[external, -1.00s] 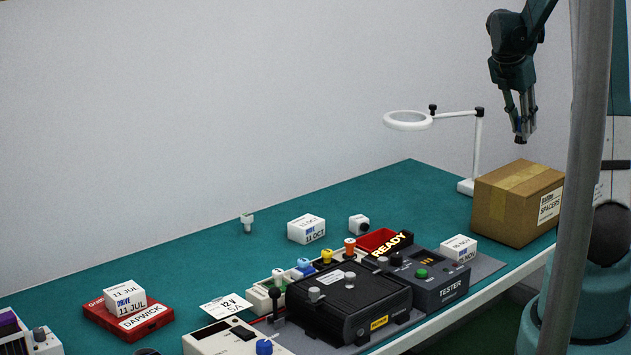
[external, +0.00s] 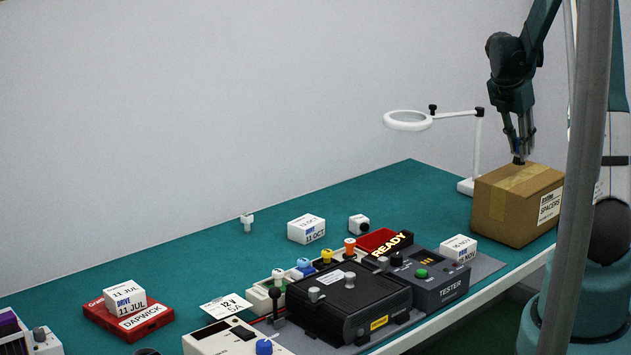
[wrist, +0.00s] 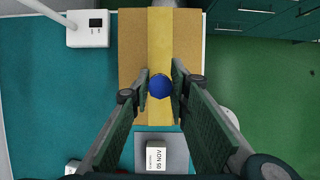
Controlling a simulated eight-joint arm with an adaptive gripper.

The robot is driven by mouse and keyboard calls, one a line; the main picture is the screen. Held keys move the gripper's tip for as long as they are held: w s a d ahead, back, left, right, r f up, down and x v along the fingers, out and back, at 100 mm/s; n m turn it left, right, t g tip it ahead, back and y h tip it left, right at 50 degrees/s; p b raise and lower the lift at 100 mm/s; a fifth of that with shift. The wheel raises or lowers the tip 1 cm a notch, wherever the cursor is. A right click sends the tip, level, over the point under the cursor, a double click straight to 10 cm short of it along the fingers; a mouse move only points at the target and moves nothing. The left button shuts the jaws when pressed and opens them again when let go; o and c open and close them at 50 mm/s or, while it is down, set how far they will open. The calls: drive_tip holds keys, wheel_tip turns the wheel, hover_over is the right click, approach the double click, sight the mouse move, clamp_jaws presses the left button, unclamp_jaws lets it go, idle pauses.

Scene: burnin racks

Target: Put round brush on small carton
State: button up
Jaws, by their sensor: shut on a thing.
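The small carton (external: 497,213), brown with a tape strip and a SPACERS label, stands at the right end of the bench. It also fills the upper middle of the wrist view (wrist: 133,45). My gripper (external: 520,151) points down over the carton. It is shut on the round brush (wrist: 160,86), which shows as a blue round top between the fingers. In the external view only the brush's dark lower end (external: 519,161) shows clearly, right at the carton's top. I cannot tell whether it touches.
A white ring magnifier (external: 409,121) on a stand is left of the carton. A tester (external: 431,276), a black unit (external: 345,300) and small white boxes (external: 306,229) stand to the left and front. A grey pole crosses the right side.

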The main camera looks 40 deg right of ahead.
sight(519, 161)
drive_tip(key=shift+f, duration=0.1)
drive_tip(key=shift+f, duration=2)
drive_tip(key=shift+f, duration=0.2)
drive_tip(key=o, duration=0.9)
drive_tip(key=shift+r, duration=0.1)
drive_tip(key=shift+r, duration=0.2)
drive_tip(key=shift+v, duration=6)
drive_tip(key=shift+a, duration=0.2)
